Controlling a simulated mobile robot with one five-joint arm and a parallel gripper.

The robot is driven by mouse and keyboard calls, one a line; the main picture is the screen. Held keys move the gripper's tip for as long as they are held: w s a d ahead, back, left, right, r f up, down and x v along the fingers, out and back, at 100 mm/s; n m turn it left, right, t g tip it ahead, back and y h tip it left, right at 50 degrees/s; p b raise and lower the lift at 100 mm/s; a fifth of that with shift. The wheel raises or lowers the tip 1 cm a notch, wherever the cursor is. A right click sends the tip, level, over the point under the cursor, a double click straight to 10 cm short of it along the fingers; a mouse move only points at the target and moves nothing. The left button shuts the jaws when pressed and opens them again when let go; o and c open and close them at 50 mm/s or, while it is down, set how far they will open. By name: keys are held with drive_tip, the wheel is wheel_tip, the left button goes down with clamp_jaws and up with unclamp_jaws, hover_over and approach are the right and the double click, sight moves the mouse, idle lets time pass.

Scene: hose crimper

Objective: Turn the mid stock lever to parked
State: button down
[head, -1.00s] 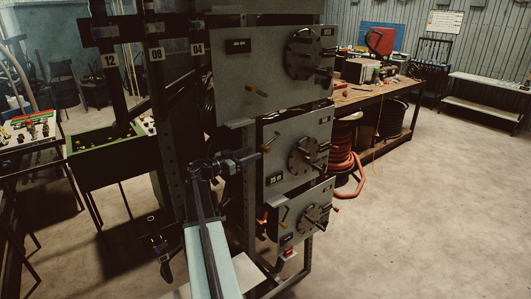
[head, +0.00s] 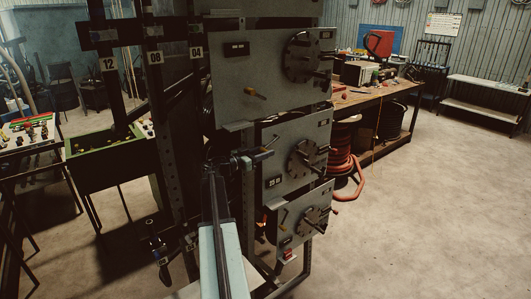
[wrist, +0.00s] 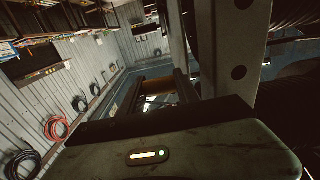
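The middle grey panel (head: 279,180) carries a dark round dial (head: 305,159) and a small lever (head: 270,143) at its upper left. My gripper (head: 264,154) is at the left edge of this panel, just beside and below the lever. In the head view I cannot tell whether it touches the lever. In the wrist view two dark fingers (wrist: 160,92) stand apart, with a brownish patch seen between them. I cannot tell whether that patch is the lever or background. The lever's lower part is hard to make out behind the gripper.
An upper panel (head: 232,72) with an orange-tipped lever (head: 255,93) is above, and a lower panel (head: 290,238) with its own lever (head: 284,216) is below. A dark steel upright (head: 165,150) stands left of my arm. Open floor (head: 430,220) lies right.

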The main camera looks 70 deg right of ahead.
drive_tip(key=shift+s+d+f+b, duration=0.25)
drive_tip(key=shift+f+b, duration=0.35)
drive_tip(key=shift+s+d+f+b, duration=0.2)
drive_tip(key=shift+f+b, duration=0.35)
drive_tip(key=c, duration=1.2)
unclamp_jaws()
drive_tip(key=shift+o, duration=0.2)
drive_tip(key=v, duration=0.7)
drive_tip(key=shift+w+a, duration=0.25)
drive_tip(key=shift+a, duration=0.05)
